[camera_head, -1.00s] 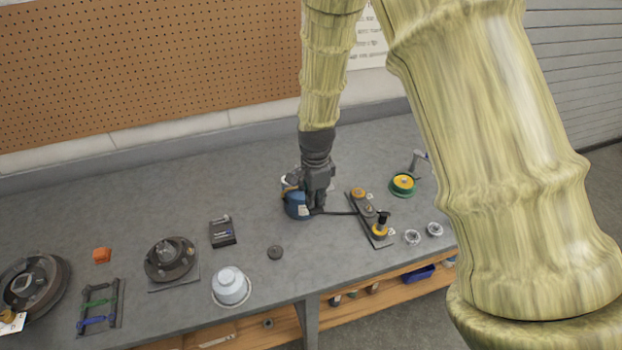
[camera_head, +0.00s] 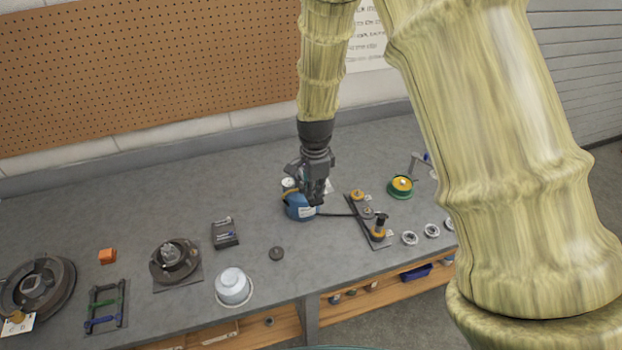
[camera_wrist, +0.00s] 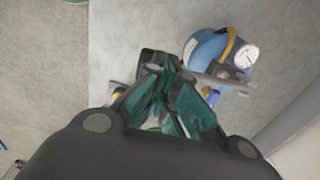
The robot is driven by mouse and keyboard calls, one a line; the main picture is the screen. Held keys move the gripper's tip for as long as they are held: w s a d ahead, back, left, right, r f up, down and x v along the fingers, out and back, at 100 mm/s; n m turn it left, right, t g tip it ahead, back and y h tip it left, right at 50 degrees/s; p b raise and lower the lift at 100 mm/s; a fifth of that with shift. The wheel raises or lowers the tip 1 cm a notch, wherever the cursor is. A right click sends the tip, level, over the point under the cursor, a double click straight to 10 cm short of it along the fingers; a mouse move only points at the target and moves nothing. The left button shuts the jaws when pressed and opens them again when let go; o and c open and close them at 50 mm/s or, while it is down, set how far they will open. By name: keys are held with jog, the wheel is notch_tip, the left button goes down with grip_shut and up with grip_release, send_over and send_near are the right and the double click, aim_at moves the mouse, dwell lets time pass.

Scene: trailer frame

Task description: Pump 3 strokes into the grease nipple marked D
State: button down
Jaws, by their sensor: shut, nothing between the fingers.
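A blue grease pump (camera_head: 296,209) with a white label stands on the bench. The wrist view shows its rounded blue body (camera_wrist: 205,47), an orange-yellow band (camera_wrist: 231,43) and a round white gauge (camera_wrist: 248,54). A dark hose (camera_head: 335,214) runs right from the pump to a dark plate (camera_head: 372,236) with several fittings. A dark upright coupler (camera_head: 381,219) stands on the yellow fitting at the plate's near end. Letters on the fittings are too small to read. My gripper (camera_head: 316,202) is shut and empty, at the pump's right side; I cannot tell whether it touches it.
Right of the plate are a green and yellow round part (camera_head: 401,186) and silver rings (camera_head: 410,238). To the left are a dark disc (camera_head: 276,254), a white cup (camera_head: 232,287), a dark box (camera_head: 225,233) and a hub (camera_head: 175,258). Bare bench lies behind the pump.

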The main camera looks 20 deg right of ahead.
jog(key=shift+w+r+p, duration=0.1)
jog(key=shift+r+p, duration=0.85)
jog(key=shift+r, duration=0.65)
jog(key=shift+w+r, duration=0.2)
jog(key=shift+r, duration=2.1)
jog(key=shift+d, duration=0.1)
